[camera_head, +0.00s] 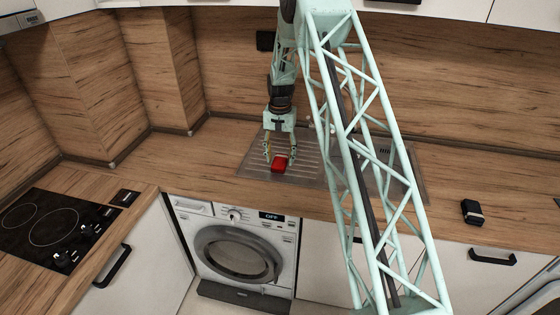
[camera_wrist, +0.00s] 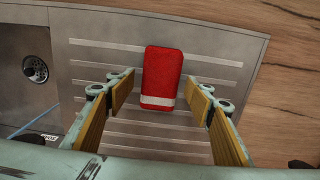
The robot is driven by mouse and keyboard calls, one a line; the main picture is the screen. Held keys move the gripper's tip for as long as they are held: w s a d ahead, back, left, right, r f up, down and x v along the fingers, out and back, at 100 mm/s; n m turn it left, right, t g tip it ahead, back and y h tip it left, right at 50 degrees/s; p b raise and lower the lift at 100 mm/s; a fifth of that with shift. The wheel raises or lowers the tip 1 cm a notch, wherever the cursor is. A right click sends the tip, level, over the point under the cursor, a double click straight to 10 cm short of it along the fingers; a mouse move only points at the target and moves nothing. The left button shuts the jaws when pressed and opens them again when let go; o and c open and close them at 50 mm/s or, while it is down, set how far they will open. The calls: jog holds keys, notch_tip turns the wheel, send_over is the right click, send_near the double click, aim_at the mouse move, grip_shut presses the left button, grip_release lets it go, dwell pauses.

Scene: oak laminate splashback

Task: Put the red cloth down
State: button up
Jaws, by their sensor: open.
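The red cloth (camera_head: 280,164) is a small folded block with a pale stripe near one end. It lies on the ribbed metal drainboard (camera_head: 305,160) of the sink unit. In the wrist view the cloth (camera_wrist: 162,76) sits beyond and between my fingers, with clear gaps on both sides. My gripper (camera_head: 279,151) is open above the drainboard, right at the cloth in the head view. The wrist view shows both fingers of my gripper (camera_wrist: 168,112) spread apart with nothing held between them.
In the wrist view a sink drain (camera_wrist: 35,68) is at the left. A dark small object (camera_head: 473,212) lies on the counter at the right. A cooktop (camera_head: 50,230) is at the far left. The wooden counter left of the drainboard (camera_head: 185,160) is clear.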

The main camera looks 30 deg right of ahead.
aim_at(280, 160)
notch_tip(280, 160, up, 10)
jog(key=shift+r, duration=0.25)
dwell(0.4)
jog(key=shift+r, duration=0.15)
dwell(0.4)
